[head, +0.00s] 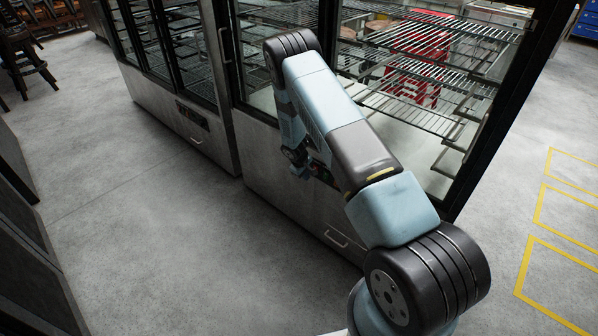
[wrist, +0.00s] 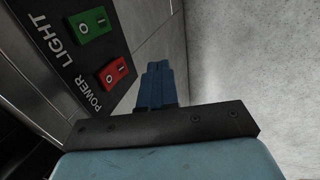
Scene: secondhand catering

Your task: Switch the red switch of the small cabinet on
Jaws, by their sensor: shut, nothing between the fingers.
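The red switch (wrist: 112,72) shows in the wrist view, a rocker marked O and I beside the word POWER. I cannot tell which side is pressed in. A green switch (wrist: 90,26) beside the word LIGHT sits above it on the same dark panel (wrist: 72,68). My gripper (wrist: 157,68) is shut, its blue fingers together and empty, just right of the red switch in the picture. They appear apart from it. In the head view my arm reaches down at the front of the glass-fronted cabinet (head: 270,195) and largely hides its switch panel.
Another glass-fronted cabinet (head: 215,145) stands to the left. A handle (head: 336,238) juts from the near cabinet's lower front. The concrete floor (head: 150,240) before the cabinets is clear. Stools (head: 22,65) stand at the far left, and dark furniture (head: 30,270) edges the lower left.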

